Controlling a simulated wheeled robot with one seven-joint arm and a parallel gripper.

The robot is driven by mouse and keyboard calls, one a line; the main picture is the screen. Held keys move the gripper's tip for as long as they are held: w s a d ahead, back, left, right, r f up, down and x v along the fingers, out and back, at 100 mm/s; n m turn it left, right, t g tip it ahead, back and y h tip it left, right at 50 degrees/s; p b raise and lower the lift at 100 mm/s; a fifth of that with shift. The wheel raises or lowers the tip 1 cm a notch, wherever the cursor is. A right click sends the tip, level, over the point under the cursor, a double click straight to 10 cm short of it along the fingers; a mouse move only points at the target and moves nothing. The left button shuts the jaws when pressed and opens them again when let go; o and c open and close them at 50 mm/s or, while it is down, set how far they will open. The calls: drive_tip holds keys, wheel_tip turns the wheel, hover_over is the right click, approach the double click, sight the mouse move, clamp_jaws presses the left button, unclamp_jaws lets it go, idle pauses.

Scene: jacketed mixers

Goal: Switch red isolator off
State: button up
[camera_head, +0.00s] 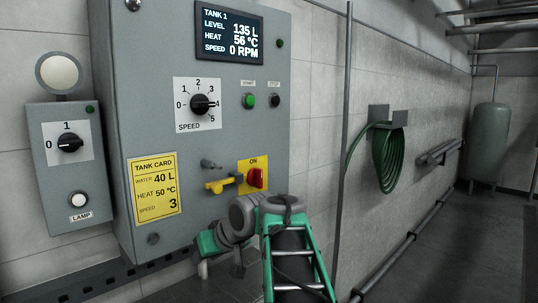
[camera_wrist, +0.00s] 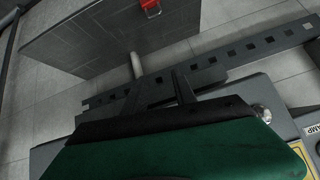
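The red isolator (camera_head: 256,178) is a red knob on a yellow plate, low on the right of the grey control panel. The word ON shows above the knob. My arm stands just below and in front of it. My gripper (camera_wrist: 161,88) shows in the wrist view with its two dark fingers apart and nothing between them. In the head view its fingers are mostly hidden behind my arm, below the panel and apart from the knob. The isolator cannot be made out in the wrist view.
A yellow lever-like piece (camera_head: 219,186) juts out left of the isolator. The speed dial (camera_head: 202,103), green button (camera_head: 249,101) and display (camera_head: 230,34) are above. A lamp box (camera_head: 62,165) is at left. A slotted rail (camera_wrist: 228,62) runs beneath the panel. A pipe stands right.

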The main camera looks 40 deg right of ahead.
sight(261, 172)
drive_tip(key=s+d+r+n+t+p, duration=0.15)
drive_tip(key=s+d+r, duration=0.25)
drive_tip(key=d+r, duration=0.55)
drive_tip(key=s+d+r+t+p, duration=0.3)
drive_tip(key=s+d+r, duration=0.1)
drive_tip(key=d+r, duration=0.6)
drive_tip(key=x, duration=0.2)
drive_tip(key=r+x, duration=0.1)
drive_tip(key=x, duration=0.2)
drive_tip(key=a+x, duration=0.1)
drive_tip(key=x, duration=0.1)
drive_tip(key=shift+w+r, duration=0.1)
drive_tip(key=shift+w, duration=0.4)
drive_tip(key=shift+c, duration=0.3)
clamp_jaws()
